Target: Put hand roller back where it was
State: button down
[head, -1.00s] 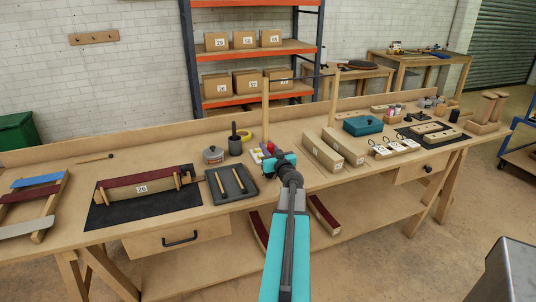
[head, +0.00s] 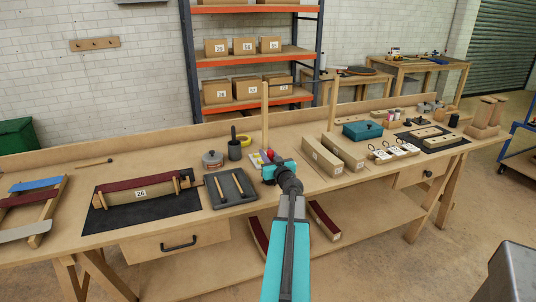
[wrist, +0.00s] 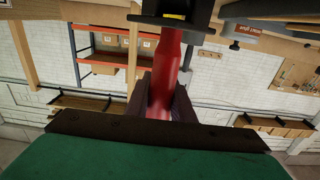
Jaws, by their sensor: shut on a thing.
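My gripper (wrist: 163,92) is shut on the red handle of the hand roller (wrist: 168,60) in the wrist view, with one dark finger on each side of the handle. A black part with a yellow mark joins the handle's far end at the top of that view. The rest of the roller is cut off there. In the head view my gripper (head: 277,171) is over the middle of the workbench (head: 180,158), right of the dark tray. The roller cannot be made out clearly there, and the gripper's height above the bench is hard to tell.
The dark tray (head: 213,198) holds two wooden-handled tools. A lidded grey pot (head: 213,160) and dark cup (head: 234,150) stand behind it. Long blocks (head: 322,157) lie right of my gripper, near upright wooden posts (head: 265,115). Block 26 (head: 155,193) is at left.

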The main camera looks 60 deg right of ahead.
jog(key=shift+a+f, duration=0.1)
jog(key=shift+f, duration=0.5)
jog(key=c, duration=1.9)
grip_release()
jog(key=o, duration=0.4)
jog(key=shift+f, duration=0.2)
jog(key=shift+c, duration=0.2)
jog(key=shift+r, duration=0.8)
jog(key=shift+s+r, duration=0.1)
jog(key=shift+s, duration=0.05)
jog(key=v, duration=1.1)
jog(key=shift+s+a, duration=0.2)
jog(key=shift+a, duration=0.05)
